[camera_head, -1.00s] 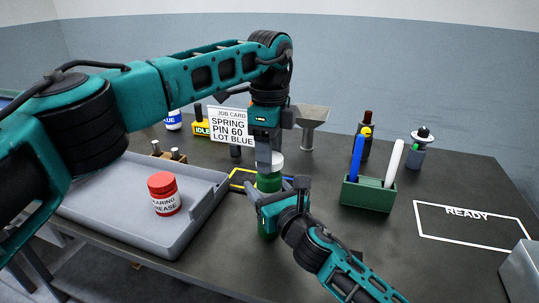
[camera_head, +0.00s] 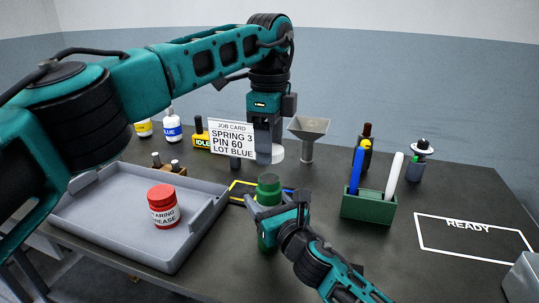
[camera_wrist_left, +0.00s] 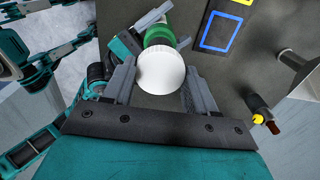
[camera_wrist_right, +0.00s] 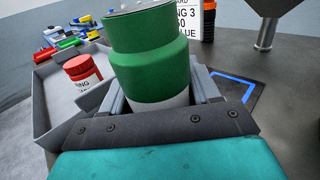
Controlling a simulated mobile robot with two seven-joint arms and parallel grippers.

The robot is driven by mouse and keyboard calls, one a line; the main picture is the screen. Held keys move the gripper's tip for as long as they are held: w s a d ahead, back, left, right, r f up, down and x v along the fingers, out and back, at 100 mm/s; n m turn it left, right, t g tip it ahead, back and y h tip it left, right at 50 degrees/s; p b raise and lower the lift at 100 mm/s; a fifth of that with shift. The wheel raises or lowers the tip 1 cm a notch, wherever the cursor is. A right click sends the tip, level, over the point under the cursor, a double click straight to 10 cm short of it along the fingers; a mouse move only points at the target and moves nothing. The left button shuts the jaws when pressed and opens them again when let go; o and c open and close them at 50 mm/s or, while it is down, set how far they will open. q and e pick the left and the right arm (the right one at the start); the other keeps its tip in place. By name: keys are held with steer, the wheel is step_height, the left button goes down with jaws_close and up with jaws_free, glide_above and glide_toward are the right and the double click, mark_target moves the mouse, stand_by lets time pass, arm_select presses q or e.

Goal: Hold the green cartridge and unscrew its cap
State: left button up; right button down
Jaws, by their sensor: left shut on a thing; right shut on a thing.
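The green cartridge (camera_head: 268,188) stands upright with its capless top exposed. My right gripper (camera_head: 272,208) is shut around its body, which fills the right wrist view (camera_wrist_right: 150,55). The white cap (camera_head: 278,154) is off the cartridge, above and slightly behind it in the head view. My left gripper (camera_head: 268,150) points down and is shut on the cap, partly covering it there. In the left wrist view the round cap (camera_wrist_left: 161,71) sits between the fingers, with the green cartridge (camera_wrist_left: 158,36) beyond it.
A grey tray (camera_head: 72,200) holds a red-lidded grease jar (camera_head: 163,206) at left. A job card (camera_head: 231,140) and a funnel (camera_head: 308,134) stand behind. A green pen holder (camera_head: 368,207) is to the right. The outlined READY area (camera_head: 470,240) is empty.

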steer(key=shift+c, duration=0.8)
jaws_free()
steer(key=v, duration=1.2)
